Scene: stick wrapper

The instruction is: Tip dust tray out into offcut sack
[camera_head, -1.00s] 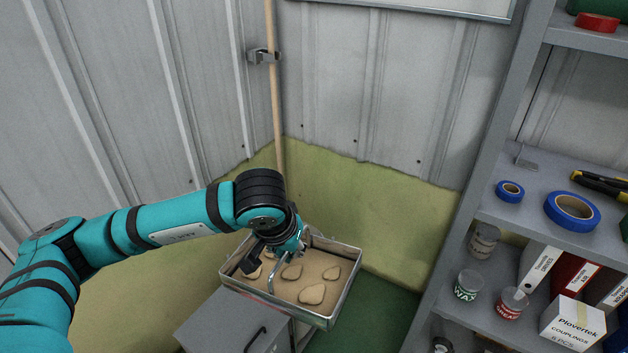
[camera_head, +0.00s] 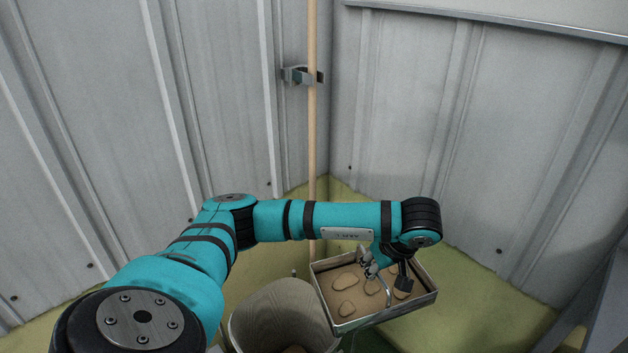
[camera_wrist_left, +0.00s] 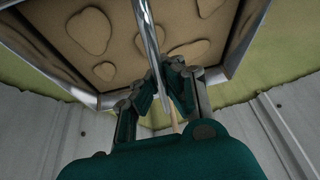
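The dust tray (camera_head: 420,302) is a shallow metal tray with brown dust and several pale flat pieces in it. My left gripper (camera_head: 372,264) is shut on the tray's bent metal handle (camera_head: 387,288); the fingers close around the bar in the wrist view (camera_wrist_left: 172,66). The offcut sack (camera_head: 270,312), a pale round open-topped container, stands left of the tray at the bottom edge. Something brown shows inside it. My right gripper is out of view.
A wooden pole (camera_head: 312,140) stands in the corner behind the tray, held by a wall clip (camera_head: 297,76). Corrugated walls (camera_head: 410,100) close off the back. A grey shelf edge (camera_head: 606,310) is at the lower right. Olive floor or wall lining lies right of the tray.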

